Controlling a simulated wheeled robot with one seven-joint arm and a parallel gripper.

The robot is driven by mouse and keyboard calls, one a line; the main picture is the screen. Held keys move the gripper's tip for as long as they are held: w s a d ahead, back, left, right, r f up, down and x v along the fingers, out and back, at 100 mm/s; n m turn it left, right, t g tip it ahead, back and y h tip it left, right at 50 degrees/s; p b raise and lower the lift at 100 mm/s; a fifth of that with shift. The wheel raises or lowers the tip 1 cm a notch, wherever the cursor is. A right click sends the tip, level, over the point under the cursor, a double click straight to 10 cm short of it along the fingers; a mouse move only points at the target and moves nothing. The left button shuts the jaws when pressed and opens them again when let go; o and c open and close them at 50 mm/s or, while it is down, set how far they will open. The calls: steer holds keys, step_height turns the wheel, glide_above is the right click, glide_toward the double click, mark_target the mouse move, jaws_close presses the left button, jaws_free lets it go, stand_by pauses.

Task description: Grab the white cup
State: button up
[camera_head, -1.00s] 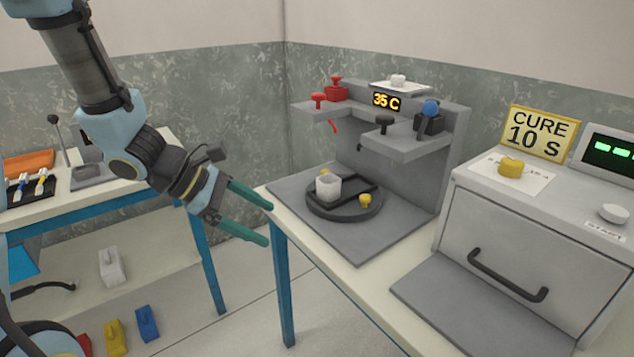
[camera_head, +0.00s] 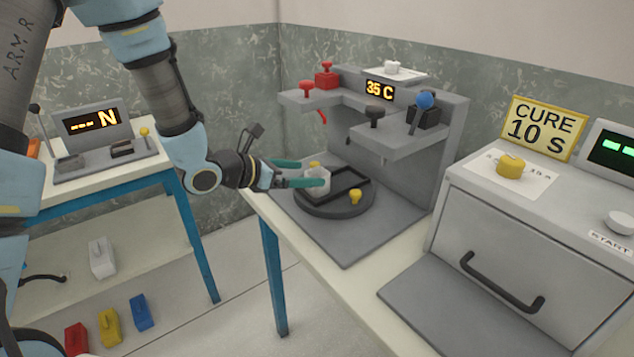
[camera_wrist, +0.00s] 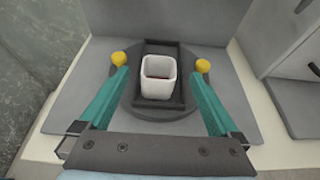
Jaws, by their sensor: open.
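The white cup (camera_wrist: 158,78) is a small square-sided cup with rounded corners, standing upright on a dark round turntable (camera_wrist: 192,104). Something dark red shows inside it in the wrist view. In the head view the cup (camera_head: 317,174) is partly hidden by a green finger. My gripper (camera_head: 307,172) is open, with its two green fingers level with the cup. In the wrist view the gripper (camera_wrist: 160,82) has one finger on each side, with a visible gap between each finger and the cup.
Two yellow knobs sit on the turntable rim, one of them at the right (camera_wrist: 203,66). A grey shelf (camera_head: 400,142) with black and blue parts overhangs behind the turntable. A cure oven (camera_head: 500,255) stands to the right. A second bench (camera_head: 130,172) stands at the left.

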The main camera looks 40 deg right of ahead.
mark_target(325, 174)
steer(key=shift+p+x, duration=1)
steer(key=shift+x, duration=1.45)
steer(key=shift+w+f, duration=0.1)
steer(key=shift+f, duration=0.1)
jaws_close()
steer(key=shift+r, duration=0.1)
